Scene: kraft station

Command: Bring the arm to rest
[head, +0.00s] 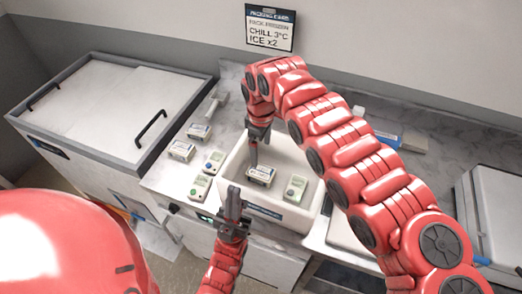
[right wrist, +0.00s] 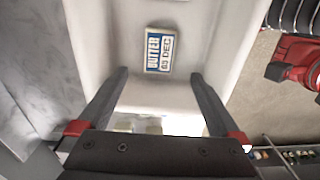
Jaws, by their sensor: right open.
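My right gripper (head: 255,156) is over the white bin (head: 233,164), pointing down. In the right wrist view its two fingers (right wrist: 160,75) are spread wide with nothing between their tips. A butter pack (right wrist: 158,50), with a blue and white label reading "BUTTER 05 DEC", lies on the bin floor beyond the fingertips. It also shows in the head view (head: 260,174), just below the right gripper. My left gripper (head: 233,205) is lower in the head view, near the bin's front left corner; its finger gap is unclear.
A pale green pack (head: 295,188) lies in the bin. Several small packs (head: 200,187) stand on the counter left of it. A lidded chest (head: 110,105) is at far left. A picking card (head: 269,29) reading "CHILL 3°C, ICE x2" hangs on the wall.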

